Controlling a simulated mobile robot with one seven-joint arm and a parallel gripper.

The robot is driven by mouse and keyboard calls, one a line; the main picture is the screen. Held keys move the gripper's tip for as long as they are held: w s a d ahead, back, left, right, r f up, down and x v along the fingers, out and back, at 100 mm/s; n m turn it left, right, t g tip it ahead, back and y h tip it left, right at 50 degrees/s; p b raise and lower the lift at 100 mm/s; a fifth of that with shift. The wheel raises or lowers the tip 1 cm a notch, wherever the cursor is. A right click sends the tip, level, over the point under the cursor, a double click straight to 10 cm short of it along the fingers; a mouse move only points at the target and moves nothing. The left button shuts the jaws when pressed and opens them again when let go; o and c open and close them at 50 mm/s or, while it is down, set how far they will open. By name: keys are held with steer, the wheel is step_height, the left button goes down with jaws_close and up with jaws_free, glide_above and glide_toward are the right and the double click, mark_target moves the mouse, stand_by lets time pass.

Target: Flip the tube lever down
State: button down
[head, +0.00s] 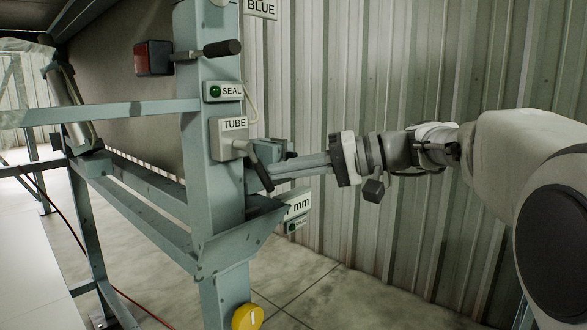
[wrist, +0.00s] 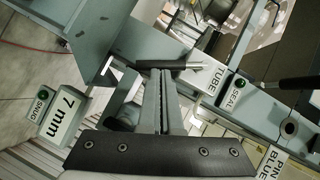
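The TUBE box (head: 228,138) is a grey housing on the blue-grey post in the head view. Its lever (head: 262,174) has a black grip and slants down and to the right from the box. My gripper (head: 268,173) reaches in from the right, its fingers at the grip, which partly covers them. In the wrist view the fingers (wrist: 162,78) lie close together, with no object seen between them. The black lever grip (wrist: 160,65) crosses just at the fingertips, its metal rod running to the TUBE label (wrist: 217,77). Whether they touch is unclear.
Above are the SEAL box with a green light (head: 224,91) and another black-handled lever (head: 220,48). A "mm" sign (head: 298,204) and a blue-grey bracket (head: 238,232) lie below my fingers. A yellow knob (head: 247,316) sits low on the post. A corrugated wall stands behind.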

steer(key=shift+s+a+f+m+g+y+b, duration=0.15)
steer(key=shift+s+a+f+m+y+b, duration=0.35)
steer(key=shift+m+y+b, duration=0.4)
steer(key=shift+s+a+f+m+g+y+b, duration=0.15)
steer(key=shift+s+a+f+m+y+b, duration=0.35)
steer(key=shift+m, duration=0.6)
steer(key=shift+d, duration=0.25)
